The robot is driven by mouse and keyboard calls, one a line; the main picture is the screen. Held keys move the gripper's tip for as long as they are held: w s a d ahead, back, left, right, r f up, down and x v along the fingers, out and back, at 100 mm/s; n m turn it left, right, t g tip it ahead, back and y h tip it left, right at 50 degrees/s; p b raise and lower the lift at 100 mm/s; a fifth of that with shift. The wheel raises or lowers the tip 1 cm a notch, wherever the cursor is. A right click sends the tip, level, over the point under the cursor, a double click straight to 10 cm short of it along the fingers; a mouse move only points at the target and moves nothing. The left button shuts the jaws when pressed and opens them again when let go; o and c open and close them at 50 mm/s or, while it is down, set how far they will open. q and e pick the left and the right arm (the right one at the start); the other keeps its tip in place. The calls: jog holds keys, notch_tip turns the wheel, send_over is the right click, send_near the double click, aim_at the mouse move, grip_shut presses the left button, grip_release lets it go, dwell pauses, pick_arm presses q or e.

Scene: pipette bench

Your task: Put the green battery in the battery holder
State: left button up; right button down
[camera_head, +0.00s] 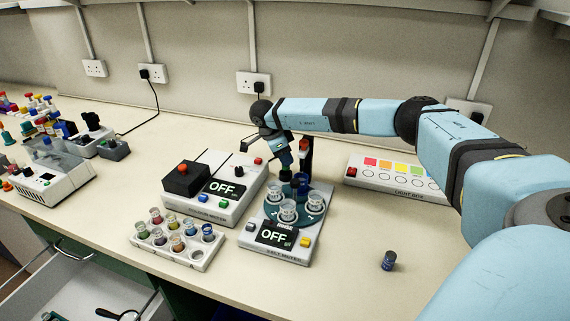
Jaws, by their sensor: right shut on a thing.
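My right gripper (285,163) points down over the back of the round blue platform on the salt meter (277,253). It is shut on a small dark thing (285,175), mostly hidden by the fingers. I cannot tell its colour or whether it is the green battery. I cannot make out the battery holder for certain. A small dark blue cylinder (388,260) stands alone on the bench to the right. My left gripper is not in view.
Clear cups (288,211) sit on the platform. A second meter (203,207) stands left of it, with a white vial rack (198,258) in front. A light box (393,183) lies behind right. An open drawer (88,285) is front left. The right front bench is mostly clear.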

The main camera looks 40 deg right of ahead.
notch_tip(320, 180, down, 3)
dwell(0.3)
jog(key=shift+f, duration=0.3)
jog(key=c, duration=0.9)
grip_release()
jog(key=shift+r, duration=0.15)
